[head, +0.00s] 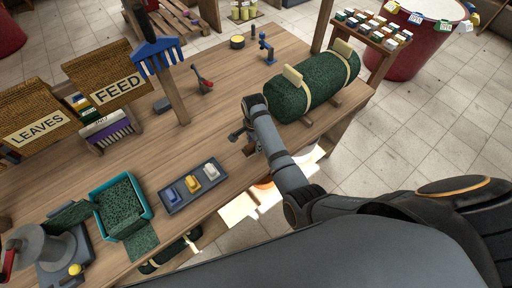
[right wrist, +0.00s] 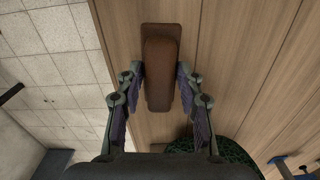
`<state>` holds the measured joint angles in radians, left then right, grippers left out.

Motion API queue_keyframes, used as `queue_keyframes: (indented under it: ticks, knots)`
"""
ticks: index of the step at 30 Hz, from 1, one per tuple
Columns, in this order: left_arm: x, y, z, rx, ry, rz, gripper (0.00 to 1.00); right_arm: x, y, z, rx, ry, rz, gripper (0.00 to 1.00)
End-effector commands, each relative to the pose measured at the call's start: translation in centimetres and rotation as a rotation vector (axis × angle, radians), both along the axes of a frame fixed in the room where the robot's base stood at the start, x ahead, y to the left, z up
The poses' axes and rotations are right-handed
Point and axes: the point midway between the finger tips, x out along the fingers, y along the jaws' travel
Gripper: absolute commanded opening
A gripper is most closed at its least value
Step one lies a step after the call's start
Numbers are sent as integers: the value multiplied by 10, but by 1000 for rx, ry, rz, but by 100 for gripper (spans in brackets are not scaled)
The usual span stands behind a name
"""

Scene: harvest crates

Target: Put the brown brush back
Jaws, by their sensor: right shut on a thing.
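The brown brush (right wrist: 160,70) is a long rounded block on a wider flat brown base, over the wooden table near its front edge. My right gripper (right wrist: 161,76) has its fingers on either side of the brush and is shut on it. In the head view the right gripper (head: 241,135) is over the table's front edge, left of the green roll, and a small brown part of the brush (head: 250,149) shows beside it. I cannot tell whether the brush touches the table. My left gripper is not in view.
A green roll (head: 305,88) with pale straps lies right of the gripper. A dark tray (head: 173,204) with blue, yellow and white pieces and a teal crate (head: 147,208) stand to the left. A post with a blue comb-like head (head: 158,53) stands behind. Bare table lies between.

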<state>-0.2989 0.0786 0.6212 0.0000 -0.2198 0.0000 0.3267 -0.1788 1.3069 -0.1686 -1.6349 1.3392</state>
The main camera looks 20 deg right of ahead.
Motion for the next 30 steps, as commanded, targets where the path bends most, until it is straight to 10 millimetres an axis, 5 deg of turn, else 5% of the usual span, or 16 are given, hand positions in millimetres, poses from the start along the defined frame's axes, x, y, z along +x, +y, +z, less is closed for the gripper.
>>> queue_keyframes:
  ticks: [7,20,21,26,30]
  knots:
    - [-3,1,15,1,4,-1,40,-6,-4,-29,-2,4,-1,3]
    - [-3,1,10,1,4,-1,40,-6,-4,-39,-1,3,-1,3]
    - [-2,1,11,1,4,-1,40,-6,-4,-39,-1,3,-1,40]
    - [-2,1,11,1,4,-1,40,-6,-4,-38,-1,3,-1,60]
    - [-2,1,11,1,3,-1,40,-6,-4,-38,-1,3,-1,60]
